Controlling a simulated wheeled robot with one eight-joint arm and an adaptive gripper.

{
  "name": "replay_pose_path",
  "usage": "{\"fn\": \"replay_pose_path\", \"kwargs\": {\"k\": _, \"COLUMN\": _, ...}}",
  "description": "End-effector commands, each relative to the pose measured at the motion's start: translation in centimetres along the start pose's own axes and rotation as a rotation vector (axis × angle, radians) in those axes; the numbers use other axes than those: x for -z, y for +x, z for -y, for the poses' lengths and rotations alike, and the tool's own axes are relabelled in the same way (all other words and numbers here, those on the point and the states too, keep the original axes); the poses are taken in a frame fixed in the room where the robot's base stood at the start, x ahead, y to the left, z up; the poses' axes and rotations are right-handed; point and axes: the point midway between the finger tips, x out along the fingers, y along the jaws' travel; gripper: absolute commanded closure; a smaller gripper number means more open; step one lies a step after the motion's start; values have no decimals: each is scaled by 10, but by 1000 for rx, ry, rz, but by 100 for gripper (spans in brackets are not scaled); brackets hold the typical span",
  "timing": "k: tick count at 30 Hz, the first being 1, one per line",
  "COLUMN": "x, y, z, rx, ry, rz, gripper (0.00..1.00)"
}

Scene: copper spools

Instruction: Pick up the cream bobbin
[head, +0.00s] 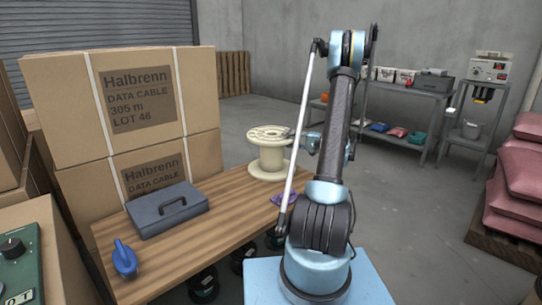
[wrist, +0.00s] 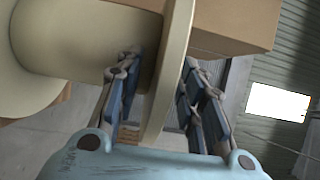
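The cream bobbin (head: 267,157) stands upright on the wooden table's right end in the head view. Its pale flange (wrist: 168,75) and core (wrist: 88,38) fill much of the upper left of the wrist view, where it appears turned on its side. My gripper (wrist: 160,88) is open, with its fingers on either side of one flange. A gap shows between the left finger and the flange; the right finger looks close to it, but contact cannot be told. In the head view my gripper (head: 301,139) is at the bobbin's upper right, partly hidden by my arm.
The wooden table (head: 185,238) also holds a grey case (head: 168,210), a blue object (head: 124,258) and a purple item (head: 284,199). Large cartons (head: 140,105) stand behind at left. Dark spools (head: 203,284) sit below. Open floor lies beyond the bobbin.

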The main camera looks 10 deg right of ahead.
Motion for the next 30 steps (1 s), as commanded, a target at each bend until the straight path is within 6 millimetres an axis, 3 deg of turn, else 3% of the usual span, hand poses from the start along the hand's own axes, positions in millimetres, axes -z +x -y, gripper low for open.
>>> {"fn": "replay_pose_path", "kwargs": {"k": 1, "x": 0, "y": 0, "z": 0, "rx": 0, "ry": 0, "rz": 0, "gripper": 73}}
{"fn": "replay_pose_path", "kwargs": {"k": 5, "x": 0, "y": 0, "z": 0, "rx": 0, "ry": 0, "rz": 0, "gripper": 100}}
{"fn": "replay_pose_path", "kwargs": {"k": 21, "x": 0, "y": 0, "z": 2, "rx": -2, "ry": 0, "rz": 1, "gripper": 100}}
{"fn": "replay_pose_path", "kwargs": {"k": 30, "x": -1, "y": 0, "z": 33, "rx": 0, "ry": 0, "rz": 0, "gripper": 100}}
